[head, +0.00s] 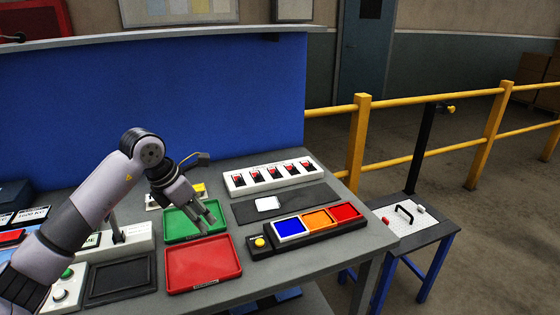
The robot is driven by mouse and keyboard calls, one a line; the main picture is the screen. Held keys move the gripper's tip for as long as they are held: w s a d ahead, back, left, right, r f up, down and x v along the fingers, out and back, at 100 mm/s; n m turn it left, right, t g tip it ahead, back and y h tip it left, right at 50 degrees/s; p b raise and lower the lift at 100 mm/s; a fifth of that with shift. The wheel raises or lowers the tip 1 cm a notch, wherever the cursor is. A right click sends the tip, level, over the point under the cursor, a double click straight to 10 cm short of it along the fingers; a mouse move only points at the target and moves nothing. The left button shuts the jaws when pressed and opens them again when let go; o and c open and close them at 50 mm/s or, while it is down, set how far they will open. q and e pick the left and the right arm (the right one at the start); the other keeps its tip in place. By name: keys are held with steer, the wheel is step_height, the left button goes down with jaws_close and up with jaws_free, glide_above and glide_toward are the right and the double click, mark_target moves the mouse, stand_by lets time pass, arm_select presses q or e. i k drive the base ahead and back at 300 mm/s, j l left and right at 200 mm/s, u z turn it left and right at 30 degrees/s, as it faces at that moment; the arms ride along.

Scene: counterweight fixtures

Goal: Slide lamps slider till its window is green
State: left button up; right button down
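A black lamp panel (327,238) on the bench carries a blue window (289,228), an orange window (317,220) and a red window (345,212). A round yellow knob (259,241) sits at its left end. I cannot tell which part is the lamps slider, and no window on this panel is green. My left gripper (205,224) points down over the green tray (180,228), left of the lamp panel and apart from it. Its fingers look spread, with nothing between them. My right gripper is not in view.
A red tray (203,264) lies in front of the green one. A white switch strip (268,178) with several red switches stands behind a dark plate bearing a white card (268,203). A small side table (405,228) holds a black handle. Yellow rails (430,101) stand behind.

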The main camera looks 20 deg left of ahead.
mark_target(276, 174)
steer(key=i, duration=1.55)
